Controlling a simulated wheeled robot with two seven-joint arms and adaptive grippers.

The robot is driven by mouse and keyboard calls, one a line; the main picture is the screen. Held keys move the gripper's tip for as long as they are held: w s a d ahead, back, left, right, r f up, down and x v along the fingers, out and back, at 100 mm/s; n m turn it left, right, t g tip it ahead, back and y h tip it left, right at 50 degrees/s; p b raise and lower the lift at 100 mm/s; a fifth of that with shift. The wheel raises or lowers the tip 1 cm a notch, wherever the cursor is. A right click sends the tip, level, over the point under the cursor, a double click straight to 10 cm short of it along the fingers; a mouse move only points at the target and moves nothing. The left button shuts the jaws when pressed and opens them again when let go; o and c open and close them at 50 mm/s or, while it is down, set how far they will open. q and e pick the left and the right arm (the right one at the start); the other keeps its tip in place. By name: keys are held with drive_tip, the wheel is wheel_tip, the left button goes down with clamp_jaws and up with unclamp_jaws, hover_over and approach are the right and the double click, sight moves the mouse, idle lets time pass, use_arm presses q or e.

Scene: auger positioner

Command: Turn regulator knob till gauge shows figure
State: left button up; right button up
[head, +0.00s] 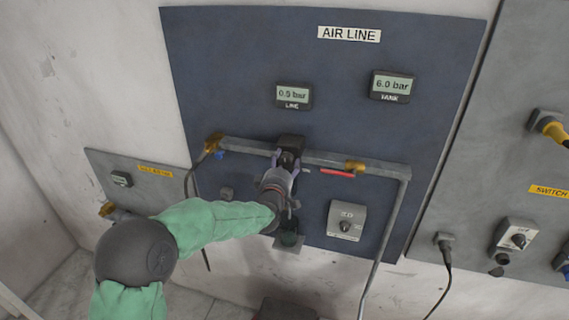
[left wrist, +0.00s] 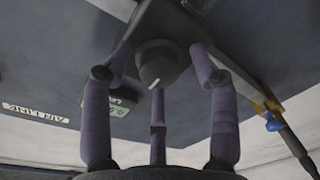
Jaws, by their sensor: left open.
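The regulator (head: 291,141) is a dark block on the pipe of the AIR LINE panel. Its round grey knob with a white mark (left wrist: 157,63) faces the palm in the left wrist view. My left gripper (head: 285,161) is open below the regulator, its purple fingers (left wrist: 160,85) spread around the knob with gaps visible at the sides. The knob is hidden by the gripper in the head view. The LINE gauge (head: 293,96) seems to read 0.0 bar, its last digit blurred. The TANK gauge (head: 391,86) reads 6.0 bar. My right gripper is not in view.
A brass valve with a red lever (head: 338,173) sits right of the regulator. A brass fitting (head: 212,143) is at the pipe's left end. A SWITCH panel (head: 520,150) stands farther right.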

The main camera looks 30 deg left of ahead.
use_arm(q)
drive_tip(key=shift+d, duration=0.1)
drive_tip(key=c, duration=1.1)
